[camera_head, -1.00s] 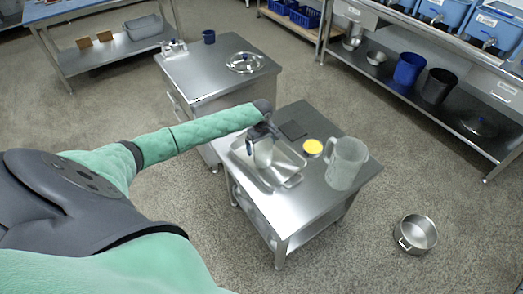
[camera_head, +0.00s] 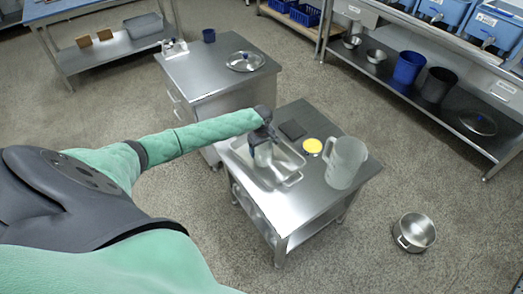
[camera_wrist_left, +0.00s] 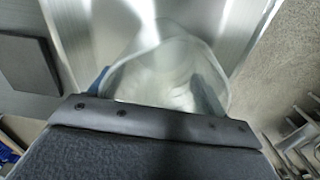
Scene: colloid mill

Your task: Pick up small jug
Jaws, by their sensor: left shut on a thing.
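The small jug (camera_head: 263,154) is a translucent vessel over the metal tray (camera_head: 291,180) on the steel table. My left gripper (camera_head: 262,138) is shut on it from above. In the left wrist view the jug's round mouth (camera_wrist_left: 165,72) lies between the blue-grey fingers, partly hidden by the gripper body. I cannot tell whether the jug is touching the tray. My right gripper is not in view.
A metal pot (camera_head: 414,232) sits on the floor at right.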

